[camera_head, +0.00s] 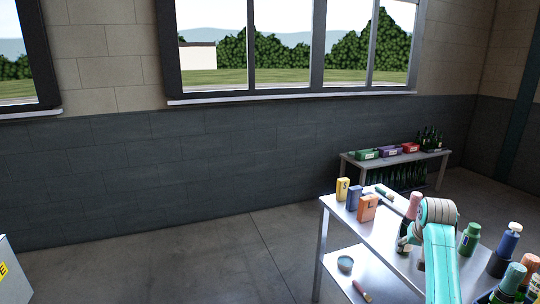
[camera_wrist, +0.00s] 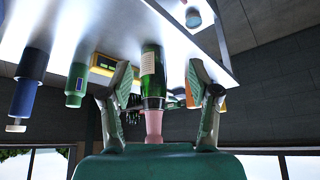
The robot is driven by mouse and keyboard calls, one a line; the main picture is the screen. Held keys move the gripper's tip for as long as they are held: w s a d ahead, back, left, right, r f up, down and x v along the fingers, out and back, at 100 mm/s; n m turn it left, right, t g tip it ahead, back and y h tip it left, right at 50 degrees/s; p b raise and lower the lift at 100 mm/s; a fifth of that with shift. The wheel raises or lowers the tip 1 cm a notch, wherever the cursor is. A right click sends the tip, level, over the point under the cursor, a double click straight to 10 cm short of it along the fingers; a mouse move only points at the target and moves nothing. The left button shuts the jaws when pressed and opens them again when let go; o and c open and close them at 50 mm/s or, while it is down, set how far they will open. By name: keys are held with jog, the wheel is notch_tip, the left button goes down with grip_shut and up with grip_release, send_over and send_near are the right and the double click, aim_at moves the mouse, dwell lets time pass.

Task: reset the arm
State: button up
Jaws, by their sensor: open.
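My gripper (camera_wrist: 159,72) is open in the wrist view, with its two fingers spread. A dark green bottle (camera_wrist: 153,85) with a pale label and a pink foil top (camera_wrist: 153,123) appears between the fingers, with a visible gap on both sides. The wrist view is upside down, and the bottle stands upright on the table. In the head view its pink top (camera_head: 413,206) shows just left of my teal arm.
The metal table (camera_head: 345,228) carries yellow, blue and orange boxes at its left end. A green bottle (camera_head: 469,238) and a blue bottle (camera_head: 509,240) stand right of my arm, with several bottles in front. A bowl (camera_head: 345,264) and brush lie on the lower shelf. A rear bench (camera_head: 352,163) holds coloured bins.

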jog(key=s+a+f+t, duration=0.1)
jog(key=s+a+f, duration=0.2)
jog(key=f, duration=0.4)
jog(key=s+a+f+n, duration=0.1)
jog(key=s+a+f, duration=0.25)
jog(key=f, duration=0.35)
jog(key=s+a+f+t, duration=0.1)
jog(key=s+a+f, duration=0.25)
jog(key=f, duration=0.35)
jog(key=s+a+f+n+t, duration=0.1)
jog(key=s+a+f, duration=0.3)
jog(key=s, duration=0.5)
jog(key=s+a+f+t, duration=0.1)
jog(key=s+a+f, duration=0.35)
jog(key=s, duration=0.45)
jog(key=s+a+r+n+t+y, duration=0.1)
jog(key=s+a+r+t, duration=0.15)
jog(key=s, duration=0.85)
jog(key=s+a+r+t, duration=0.1)
jog(key=s+a+r, duration=0.2)
jog(key=s, duration=0.8)
jog(key=s+a+r+n+t+y, duration=0.1)
jog(key=s+r+t, duration=0.1)
jog(key=s+r, duration=1.2)
jog(key=shift+a+r, duration=0.4)
jog(key=shift+r, duration=0.3)
